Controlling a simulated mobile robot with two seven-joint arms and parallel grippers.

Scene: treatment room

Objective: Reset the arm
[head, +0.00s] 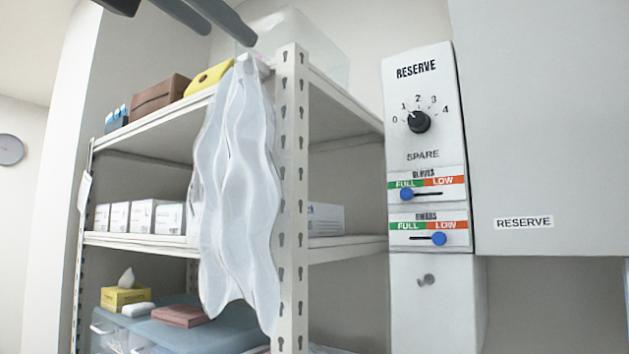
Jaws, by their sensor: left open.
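My left gripper (230,34) shows at the top of the head view, left of centre. Its two dark grey fingers are apart, with nothing seen between them. In the picture it lies just above a pale translucent sheet (238,190) that hangs in wavy folds over the front corner of the shelf unit. I cannot tell how far the fingertips are from the sheet. My right gripper is not in view.
A metal shelf unit (291,200) holds a yellow item (208,77), a brown box (160,93), a clear bin (310,45) and several white boxes. Right of it, a RESERVE panel (425,140) carries a dial and two blue-knobbed sliders. A grey cabinet (545,120) adjoins it.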

